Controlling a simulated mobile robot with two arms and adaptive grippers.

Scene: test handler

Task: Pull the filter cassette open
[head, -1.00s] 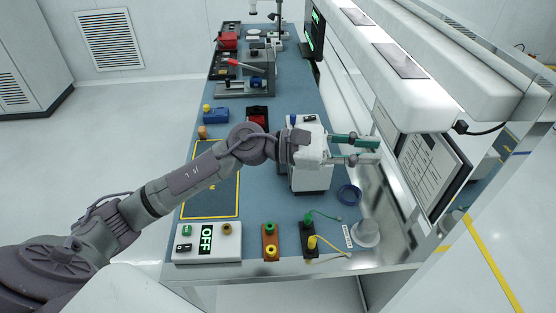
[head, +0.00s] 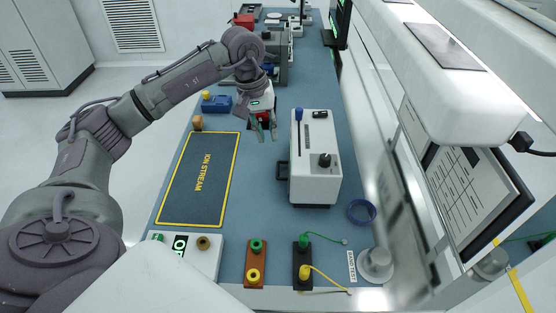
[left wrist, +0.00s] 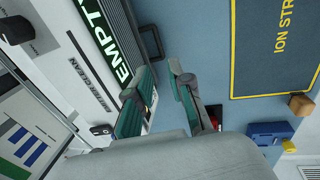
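A white box unit (head: 316,180) stands on the blue bench mat, with a blue lever and a black knob on top. A black handle (head: 283,172) sticks out low on its left side; I take this as the filter cassette's handle. In the left wrist view the handle (left wrist: 152,42) shows beside a dark ribbed panel and a green "EMPTY" display (left wrist: 98,38). My left gripper (head: 263,136) points down, left of the unit and farther back than the handle, apart from it. Its green-padded fingers (left wrist: 160,82) are parted with nothing between them. My right gripper is out of view.
The "ION STREAM" mat (head: 200,180) lies left of the unit. A blue block (head: 217,104) and a small wooden cube (head: 197,122) sit behind it. A blue ring (head: 361,211) lies right of the unit. Terminal blocks stand along the front edge.

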